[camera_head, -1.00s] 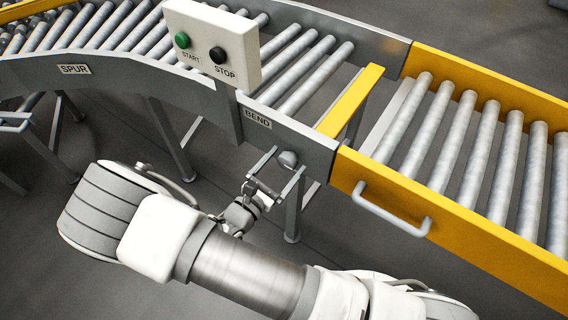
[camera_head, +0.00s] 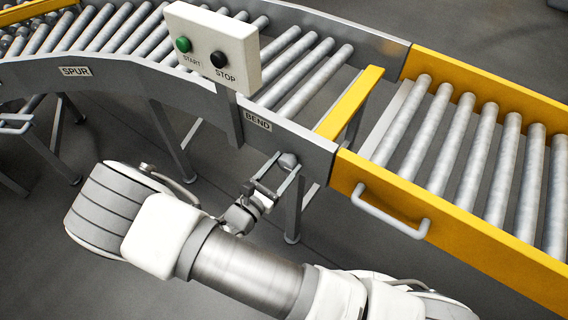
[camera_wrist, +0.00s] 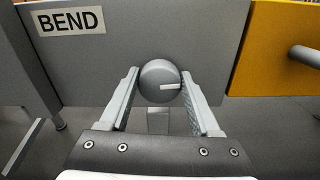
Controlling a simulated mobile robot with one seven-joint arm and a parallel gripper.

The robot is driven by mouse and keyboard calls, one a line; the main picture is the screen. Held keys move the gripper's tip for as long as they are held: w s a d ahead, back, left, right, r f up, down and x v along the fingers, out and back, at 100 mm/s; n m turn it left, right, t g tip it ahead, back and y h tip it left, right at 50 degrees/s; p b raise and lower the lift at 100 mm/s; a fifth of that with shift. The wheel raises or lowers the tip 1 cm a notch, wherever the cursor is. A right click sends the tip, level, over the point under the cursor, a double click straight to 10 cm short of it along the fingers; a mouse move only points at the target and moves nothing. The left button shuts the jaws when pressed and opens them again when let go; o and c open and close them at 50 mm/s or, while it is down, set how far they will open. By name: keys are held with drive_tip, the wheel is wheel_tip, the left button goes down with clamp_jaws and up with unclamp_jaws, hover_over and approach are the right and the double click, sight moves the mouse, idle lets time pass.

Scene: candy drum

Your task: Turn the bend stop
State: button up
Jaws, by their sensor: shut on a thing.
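The bend stop is a round grey knob (camera_wrist: 158,74) on the grey side rail of the bend, right of and below the BEND label (camera_wrist: 72,21). Its white mark (camera_wrist: 170,87) points right, nearly level, in the wrist view. The knob also shows in the head view (camera_head: 288,160), just below the rail's lower edge area. My gripper (camera_wrist: 159,82) has one finger on each side of the knob and is shut on it. In the head view my gripper (camera_head: 279,166) reaches up to the knob from below.
A white box with a green START button (camera_head: 183,44) and a black STOP button (camera_head: 219,59) stands above the rail. A yellow-sided roller section (camera_head: 470,245) with a grey handle (camera_head: 390,212) lies to the right. A support leg (camera_head: 292,215) stands close beside my gripper.

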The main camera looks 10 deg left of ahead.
drive_tip(key=n+p, duration=0.2)
drive_tip(key=n, duration=0.1)
drive_tip(key=shift+r, duration=0.15)
drive_tip(key=n+p, duration=0.2)
drive_tip(key=n, duration=0.3)
drive_tip(key=shift+a, duration=0.15)
drive_tip(key=n, duration=0.1)
drive_tip(key=n+p, duration=0.1)
drive_tip(key=n, duration=0.2)
drive_tip(key=shift+f, duration=0.25)
drive_tip(key=n+p, duration=0.1)
drive_tip(key=n, duration=0.3)
drive_tip(key=shift+f+n, duration=0.15)
drive_tip(key=shift+n, duration=0.15)
drive_tip(key=o, duration=1.4)
drive_tip(key=shift+a, duration=0.1)
drive_tip(key=p+v, duration=0.1)
drive_tip(key=v, duration=1.6)
drive_tip(key=shift+s, duration=0.15)
